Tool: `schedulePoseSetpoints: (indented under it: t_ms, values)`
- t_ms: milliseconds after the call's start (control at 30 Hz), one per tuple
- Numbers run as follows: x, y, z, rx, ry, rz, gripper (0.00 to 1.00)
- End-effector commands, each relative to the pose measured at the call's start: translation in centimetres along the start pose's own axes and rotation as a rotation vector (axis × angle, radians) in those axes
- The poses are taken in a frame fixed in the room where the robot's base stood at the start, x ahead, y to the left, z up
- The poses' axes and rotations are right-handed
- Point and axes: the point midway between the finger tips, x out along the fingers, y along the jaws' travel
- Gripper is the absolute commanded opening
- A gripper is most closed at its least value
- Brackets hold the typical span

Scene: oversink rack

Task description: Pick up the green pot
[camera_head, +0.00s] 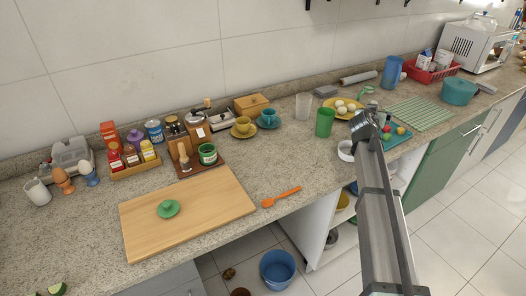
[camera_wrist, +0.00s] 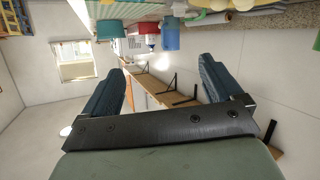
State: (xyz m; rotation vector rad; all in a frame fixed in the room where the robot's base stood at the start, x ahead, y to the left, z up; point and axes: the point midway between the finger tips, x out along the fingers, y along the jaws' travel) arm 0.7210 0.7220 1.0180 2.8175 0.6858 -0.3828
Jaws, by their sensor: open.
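A teal shape that looks like the same pot shows at the top left of the wrist view (camera_wrist: 110,27), which is turned upside down. My gripper (camera_wrist: 163,68) is open, with nothing between its two dark fingers. In the head view my arm reaches up over the counter, and its end is left of the pot and well apart from it. The fingertips are hard to make out there.
The striped mat (camera_head: 419,113) lies between my arm's end and the pot. A blue pitcher (camera_head: 391,72), a red basket (camera_head: 431,71) and a microwave (camera_head: 478,45) stand behind. A yellow plate (camera_head: 330,104) with white items and a green cup (camera_head: 325,122) are to the left.

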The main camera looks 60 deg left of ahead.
Motion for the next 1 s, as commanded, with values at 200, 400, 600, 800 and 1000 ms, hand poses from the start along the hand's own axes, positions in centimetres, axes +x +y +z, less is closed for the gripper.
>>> schedulePoseSetpoints:
  t_ms: [200, 400, 600, 800, 1000]
  values:
    - [-7.1, -12.1, -4.8, 0.019, 0.068, -0.169, 0.93]
    - [-13.4, -20.4, -6.5, 0.002, 0.028, -0.274, 0.93]
    - [-20.4, -27.9, -4.3, -0.114, -0.180, -0.375, 0.93]
    - [-29.6, -34.5, -0.2, -0.336, -0.459, -0.567, 0.93]
    - [-38.4, -38.3, 2.6, -0.545, -0.640, -0.789, 0.93]
